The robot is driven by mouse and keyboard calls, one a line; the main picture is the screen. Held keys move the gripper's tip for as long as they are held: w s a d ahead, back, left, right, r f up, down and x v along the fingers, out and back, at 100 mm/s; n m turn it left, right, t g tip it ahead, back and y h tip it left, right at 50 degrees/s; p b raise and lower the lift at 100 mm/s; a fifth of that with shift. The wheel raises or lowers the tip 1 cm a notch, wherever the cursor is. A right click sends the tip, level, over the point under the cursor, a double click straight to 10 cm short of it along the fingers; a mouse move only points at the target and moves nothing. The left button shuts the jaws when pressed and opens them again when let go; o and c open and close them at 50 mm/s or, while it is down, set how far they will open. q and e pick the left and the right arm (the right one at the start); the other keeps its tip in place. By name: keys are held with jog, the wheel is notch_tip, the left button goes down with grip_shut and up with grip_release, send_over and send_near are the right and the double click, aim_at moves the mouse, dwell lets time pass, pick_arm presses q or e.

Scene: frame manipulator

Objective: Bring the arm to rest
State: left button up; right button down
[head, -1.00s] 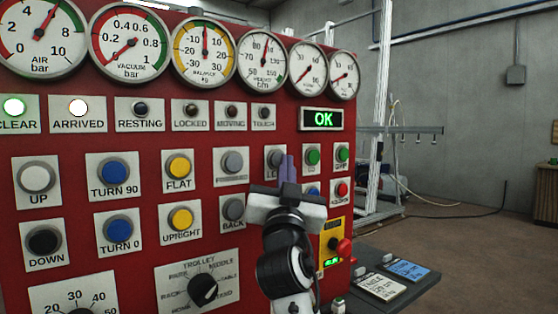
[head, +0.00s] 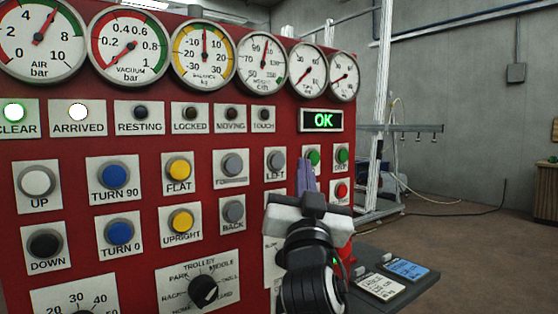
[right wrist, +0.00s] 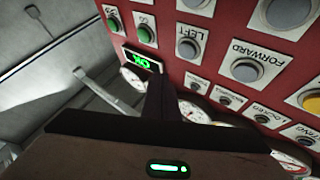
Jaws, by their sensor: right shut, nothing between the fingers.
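A red control panel (head: 140,182) fills the left and middle of the head view. My right gripper (head: 305,165) is shut and empty, fingers pointing up at the panel. Its fingertips overlap the lower edge of a green button (head: 313,157), right of the LEFT button (head: 275,165); I cannot tell if they touch. In the right wrist view the shut fingers (right wrist: 157,88) stand before the panel near the OK display. The RESTING lamp (head: 140,113) is dark. My left gripper is not in view.
The OK display (head: 323,120) is lit green. Gauges (head: 204,55) line the panel's top. A rotary selector (head: 203,291) sits low on the panel. A dark ledge with cards (head: 405,270) juts out at lower right. Open floor (head: 470,240) lies to the right.

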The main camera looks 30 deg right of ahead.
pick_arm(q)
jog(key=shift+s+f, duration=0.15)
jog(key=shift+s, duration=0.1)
pick_arm(e)
jog(key=shift+s, duration=0.1)
